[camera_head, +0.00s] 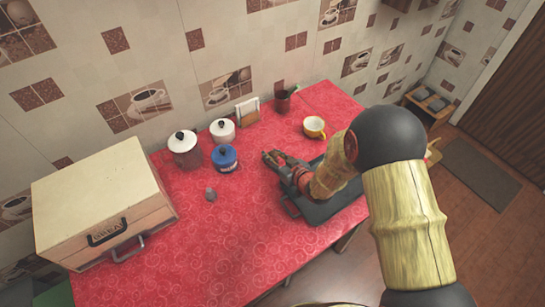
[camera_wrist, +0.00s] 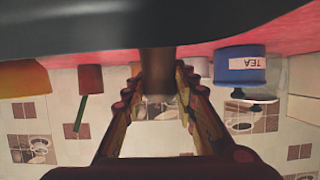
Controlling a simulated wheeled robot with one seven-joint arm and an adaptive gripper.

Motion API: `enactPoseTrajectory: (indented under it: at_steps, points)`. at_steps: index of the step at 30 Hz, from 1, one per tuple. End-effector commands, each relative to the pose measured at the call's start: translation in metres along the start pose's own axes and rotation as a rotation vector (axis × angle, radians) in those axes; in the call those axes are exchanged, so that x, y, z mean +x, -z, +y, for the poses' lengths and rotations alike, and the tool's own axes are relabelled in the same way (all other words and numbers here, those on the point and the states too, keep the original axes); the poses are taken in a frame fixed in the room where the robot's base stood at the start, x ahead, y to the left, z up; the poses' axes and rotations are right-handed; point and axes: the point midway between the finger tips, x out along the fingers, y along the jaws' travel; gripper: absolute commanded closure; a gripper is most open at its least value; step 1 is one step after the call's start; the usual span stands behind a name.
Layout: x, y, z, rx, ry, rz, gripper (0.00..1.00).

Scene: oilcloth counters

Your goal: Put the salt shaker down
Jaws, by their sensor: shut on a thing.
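My gripper (camera_head: 274,160) reaches in from the right over the red counter, by the left end of a black tray-like board (camera_head: 335,207). In the wrist view, which is upside down, my gripper (camera_wrist: 160,88) is shut with its fingers on both sides of a brown cylinder, apparently the salt shaker (camera_wrist: 157,62). The shaker looks upright. Its lower end meets the dark shape across the top of the picture, and I cannot tell whether it touches a surface. In the head view the gripper hides most of it.
A blue TEA canister (camera_head: 224,158), two white-lidded pots (camera_head: 184,150) (camera_head: 222,131), a napkin holder (camera_head: 247,111), a dark red cup (camera_head: 282,103) and a yellow cup (camera_head: 314,127) stand behind. A bread box (camera_head: 100,205) is left. A small grey object (camera_head: 210,194) lies mid-counter. The front left counter is clear.

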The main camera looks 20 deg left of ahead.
Motion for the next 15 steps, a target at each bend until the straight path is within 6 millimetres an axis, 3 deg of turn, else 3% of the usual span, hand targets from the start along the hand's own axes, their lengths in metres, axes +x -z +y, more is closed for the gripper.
enactPoseTrajectory:
  at_steps: [5, 6, 15]
  points:
    - [0.0013, -0.0034, 0.0000, 0.000, 0.000, 0.000, 0.98]
    - [0.0010, -0.0030, 0.0000, 0.000, 0.000, -0.001, 0.71]
    - [0.0007, -0.0025, -0.0001, 0.000, 0.000, -0.001, 0.54]
